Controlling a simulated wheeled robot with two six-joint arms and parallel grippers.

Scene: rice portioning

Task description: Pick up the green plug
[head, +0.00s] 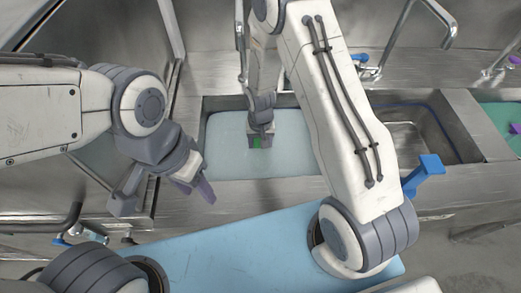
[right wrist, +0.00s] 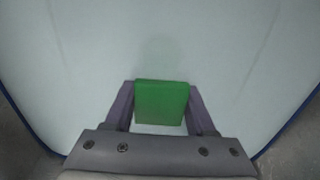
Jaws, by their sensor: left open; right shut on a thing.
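The green plug (head: 256,142) shows as a small green patch in the head view, over the pale basin in the counter. In the right wrist view the plug (right wrist: 161,103) is a green block between the two fingers. My right gripper (head: 260,140) is shut on it, and it also shows in the right wrist view (right wrist: 161,110). Whether the plug touches the pale surface below is hard to tell. My left gripper (head: 166,200) is open and empty, left of the basin, apart from the plug.
The pale, water-like filled basin (head: 300,150) has a steel rim. An empty steel sink (head: 405,140) lies to its right. A blue handle-like piece (head: 428,168) stands on the counter front. A tap (head: 440,20) rises at the back right. Another basin with green (head: 505,118) is at the far right.

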